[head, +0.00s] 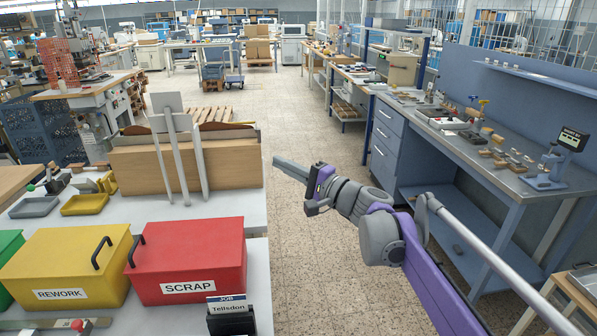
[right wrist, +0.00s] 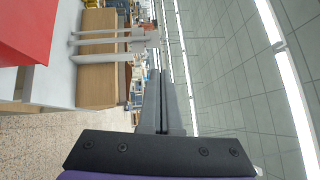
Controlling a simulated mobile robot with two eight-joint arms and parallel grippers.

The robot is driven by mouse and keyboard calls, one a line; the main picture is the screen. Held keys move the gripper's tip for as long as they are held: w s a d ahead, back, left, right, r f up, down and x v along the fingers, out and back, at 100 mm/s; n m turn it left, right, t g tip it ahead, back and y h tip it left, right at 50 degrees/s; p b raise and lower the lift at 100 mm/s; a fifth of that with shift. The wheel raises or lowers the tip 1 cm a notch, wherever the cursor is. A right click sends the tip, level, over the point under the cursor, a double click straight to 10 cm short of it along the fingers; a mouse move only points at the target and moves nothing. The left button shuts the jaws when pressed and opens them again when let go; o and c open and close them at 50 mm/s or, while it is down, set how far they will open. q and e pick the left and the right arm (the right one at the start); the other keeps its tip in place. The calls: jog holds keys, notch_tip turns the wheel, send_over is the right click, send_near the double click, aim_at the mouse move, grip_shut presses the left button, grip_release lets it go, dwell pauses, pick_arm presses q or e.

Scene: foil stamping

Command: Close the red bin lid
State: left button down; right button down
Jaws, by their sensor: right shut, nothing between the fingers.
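The red bin (head: 190,258), labelled SCRAP, stands on the white-topped table at the lower left. Its red lid (head: 190,235) appears to lie flat on top, with no gap visible. A black handle (head: 137,251) is at its left edge. Part of the red bin also shows at the upper left of the right wrist view (right wrist: 24,30). My right gripper (head: 290,168) is shut and empty, held over the aisle to the right of and beyond the bin, touching nothing. Its closed fingers also show in the right wrist view (right wrist: 160,100). My left gripper is out of view.
A yellow REWORK bin (head: 65,265) stands close left of the red bin, with a green bin (head: 10,245) beyond it. A wooden board unit with grey uprights (head: 235,165) stands behind. A dark job-sign holder (head: 230,318) is in front. The aisle right is clear.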

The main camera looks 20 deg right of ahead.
jog(key=w+a, duration=0.1)
jog(key=a, duration=0.2)
jog(key=w+a+r, duration=0.1)
jog(key=a, duration=0.1)
jog(key=shift+w+a, duration=0.15)
jog(key=shift+w, duration=0.15)
jog(key=shift+p, duration=0.3)
